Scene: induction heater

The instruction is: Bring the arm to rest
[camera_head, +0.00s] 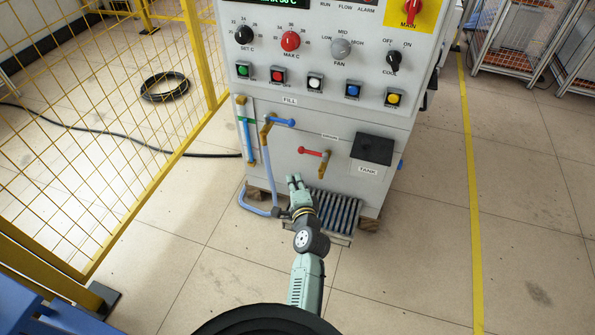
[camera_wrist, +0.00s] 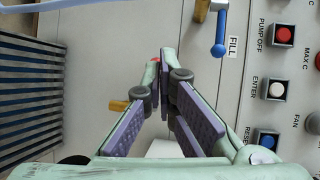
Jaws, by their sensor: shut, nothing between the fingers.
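My gripper (camera_head: 295,180) is in front of the lower part of the grey heater cabinet (camera_head: 240,175), below the red-handled drain valve (camera_head: 315,153). In the wrist view, the fingers (camera_wrist: 160,62) come together at their tips with nothing between them. My arm reaches forward from the bottom middle of the head view. I cannot tell the exact gap between the fingertips and the cabinet face.
A blue-handled fill valve (camera_head: 280,121) and a blue hose (camera_head: 258,208) are left of my gripper. A slatted grate (camera_head: 338,213) lies low at the cabinet's front. A yellow mesh fence (camera_head: 120,130) stands left. Floor (camera_head: 415,250) on the right is clear.

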